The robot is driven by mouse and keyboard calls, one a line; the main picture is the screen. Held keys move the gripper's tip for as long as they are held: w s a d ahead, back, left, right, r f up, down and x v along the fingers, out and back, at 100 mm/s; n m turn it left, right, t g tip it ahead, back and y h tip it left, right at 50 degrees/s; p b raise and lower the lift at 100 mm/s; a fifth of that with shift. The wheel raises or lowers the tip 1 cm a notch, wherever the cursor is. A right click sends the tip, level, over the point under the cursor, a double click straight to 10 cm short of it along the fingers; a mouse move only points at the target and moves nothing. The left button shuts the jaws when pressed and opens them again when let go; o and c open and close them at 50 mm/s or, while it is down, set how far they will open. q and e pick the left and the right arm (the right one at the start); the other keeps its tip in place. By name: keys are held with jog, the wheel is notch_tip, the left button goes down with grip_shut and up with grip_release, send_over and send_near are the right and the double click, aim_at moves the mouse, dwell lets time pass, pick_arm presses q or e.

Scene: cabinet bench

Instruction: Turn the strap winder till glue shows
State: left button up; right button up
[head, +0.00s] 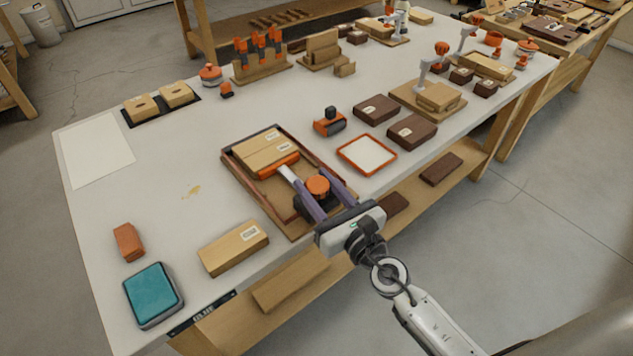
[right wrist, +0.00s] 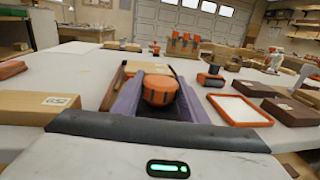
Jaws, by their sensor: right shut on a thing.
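The strap winder appears to be the round orange knob (head: 317,185) on a dark base in a wooden tray (head: 236,171); I cannot make out a pointer on it. My right gripper (head: 312,180) is shut on the knob, with one purple finger along each side. In the right wrist view, the orange knob (right wrist: 159,90) sits between the two fingers (right wrist: 157,93). My left gripper is not in view.
An orange-headed tool (head: 279,166) and cardboard boxes (head: 263,150) share the tray. A box (head: 234,248) and an orange block (head: 128,242) are to the left. An orange-rimmed tray (head: 366,154) and brown boxes (head: 411,132) are to the right. The bench's left middle is mostly clear.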

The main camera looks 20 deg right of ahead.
jog(key=o, duration=1)
jog(key=shift+o, duration=0.2)
jog(key=b+v, duration=0.2)
jog(key=v, duration=0.8)
jog(key=shift+s, duration=0.15)
